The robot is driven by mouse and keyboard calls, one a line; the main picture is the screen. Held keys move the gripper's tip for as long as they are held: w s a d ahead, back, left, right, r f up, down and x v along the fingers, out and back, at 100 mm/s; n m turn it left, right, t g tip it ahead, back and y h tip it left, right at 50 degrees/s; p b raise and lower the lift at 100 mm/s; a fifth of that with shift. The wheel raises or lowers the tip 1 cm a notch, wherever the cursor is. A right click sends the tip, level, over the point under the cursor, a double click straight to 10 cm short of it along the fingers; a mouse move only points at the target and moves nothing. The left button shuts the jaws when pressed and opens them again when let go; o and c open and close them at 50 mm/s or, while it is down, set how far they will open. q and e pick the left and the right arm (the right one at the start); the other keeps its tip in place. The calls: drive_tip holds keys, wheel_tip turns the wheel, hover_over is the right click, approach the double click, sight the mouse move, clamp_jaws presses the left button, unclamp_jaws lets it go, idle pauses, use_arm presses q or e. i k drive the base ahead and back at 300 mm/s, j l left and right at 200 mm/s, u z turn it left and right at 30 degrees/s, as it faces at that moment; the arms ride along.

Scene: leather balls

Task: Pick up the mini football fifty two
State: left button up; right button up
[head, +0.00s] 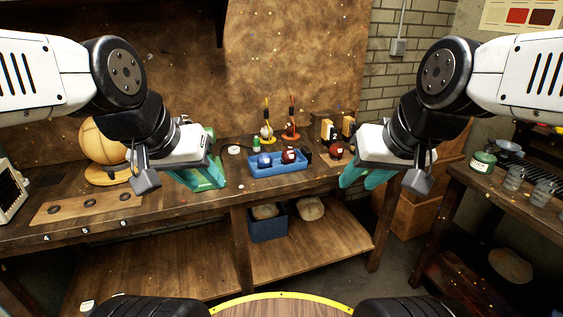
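Several small balls stand on the workbench (225,200), and I cannot read a number fifty two on any of them. A blue ball (264,160) and a dark red ball (289,155) sit in a blue tray (279,170). Another dark red ball (336,150) lies right of the tray. My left gripper (208,178), with teal fingers, is left of the tray, apart from it. Its fingers look spread and empty. My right gripper (352,178) is right of the tray, in front of the right-hand ball, also looking spread and empty.
Two small stands with upright rods (266,113) (292,113) are behind the tray. A large tan ball (100,142) is at the left. A blue bin (268,228) is on the lower shelf. A second table with a green pot (482,162) is at the right.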

sight(289, 156)
drive_tip(key=i+l+u, duration=0.35)
drive_tip(key=i, duration=0.25)
drive_tip(key=i+l+u, duration=0.3)
drive_tip(key=i+l, duration=0.25)
drive_tip(key=l, duration=0.15)
